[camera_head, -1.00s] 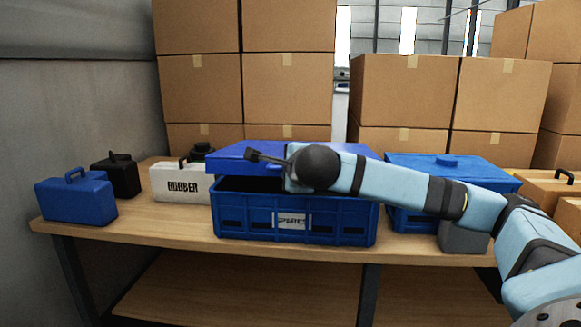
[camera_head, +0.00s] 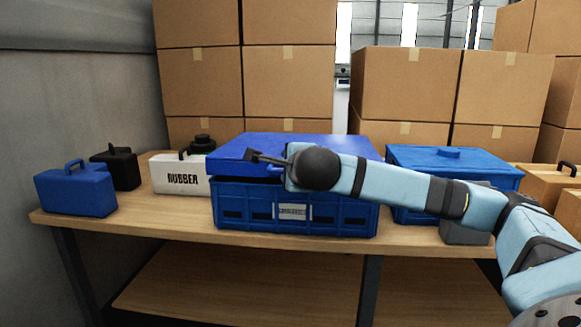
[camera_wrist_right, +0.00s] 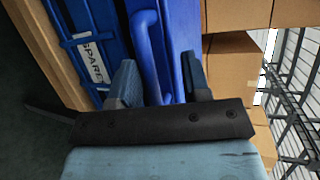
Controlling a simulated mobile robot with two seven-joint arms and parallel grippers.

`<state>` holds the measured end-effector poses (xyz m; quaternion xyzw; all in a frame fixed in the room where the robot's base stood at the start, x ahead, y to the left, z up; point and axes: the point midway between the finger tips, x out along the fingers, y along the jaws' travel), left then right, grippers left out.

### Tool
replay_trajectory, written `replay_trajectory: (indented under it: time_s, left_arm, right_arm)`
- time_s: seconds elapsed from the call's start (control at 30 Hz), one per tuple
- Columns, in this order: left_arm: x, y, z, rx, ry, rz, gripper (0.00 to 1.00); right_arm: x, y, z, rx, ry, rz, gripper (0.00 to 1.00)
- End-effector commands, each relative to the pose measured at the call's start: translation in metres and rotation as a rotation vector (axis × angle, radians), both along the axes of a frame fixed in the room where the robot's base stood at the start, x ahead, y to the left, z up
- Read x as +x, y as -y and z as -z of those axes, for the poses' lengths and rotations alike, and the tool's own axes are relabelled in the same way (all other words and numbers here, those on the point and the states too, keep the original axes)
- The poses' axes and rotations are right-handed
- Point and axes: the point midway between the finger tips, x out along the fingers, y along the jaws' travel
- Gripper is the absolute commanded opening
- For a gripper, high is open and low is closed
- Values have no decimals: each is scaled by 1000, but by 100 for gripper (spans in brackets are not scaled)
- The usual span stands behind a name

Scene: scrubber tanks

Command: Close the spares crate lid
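The blue spares crate (camera_head: 232,211) stands on the wooden table, with a white label on its front. Its blue lid (camera_head: 335,146) lies over it, front edge slightly raised, with a narrow dark gap beneath. In the right wrist view the label (camera_wrist_right: 91,58), a blue handle (camera_wrist_right: 149,50) and the lid (camera_wrist_right: 184,42) show. My right gripper (camera_wrist_right: 160,88) is open, with the handle between its spread fingers; I cannot tell whether they touch it. In the head view my wrist hides most of this gripper and the lid's front middle. My left gripper is not in view.
A second blue crate (camera_head: 409,180) with its lid on stands to the right, partly behind my right arm. A white rubber case (camera_head: 171,176), a black case (camera_head: 122,169) and a blue case (camera_head: 76,191) stand left. Cardboard boxes (camera_head: 290,83) are stacked behind.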

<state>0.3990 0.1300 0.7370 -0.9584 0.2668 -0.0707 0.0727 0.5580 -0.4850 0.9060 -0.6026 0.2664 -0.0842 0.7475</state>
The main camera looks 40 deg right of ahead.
Motion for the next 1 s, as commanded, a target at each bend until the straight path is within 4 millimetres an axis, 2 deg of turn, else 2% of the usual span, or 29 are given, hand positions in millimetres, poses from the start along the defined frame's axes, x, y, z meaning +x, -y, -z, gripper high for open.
replay_trajectory:
  time_s: [0.17,0.37,0.6,1.0]
  left_arm:
    - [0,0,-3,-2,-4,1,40]
    - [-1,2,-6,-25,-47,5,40]
    - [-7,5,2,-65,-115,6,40]
    - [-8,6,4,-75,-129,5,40]
  right_arm:
    - [-5,-3,-4,-1,1,-2,42]
    - [-32,-17,-14,-2,0,-2,42]
    - [-59,-31,-22,0,0,-2,42]
    - [-63,-33,-22,0,0,0,42]
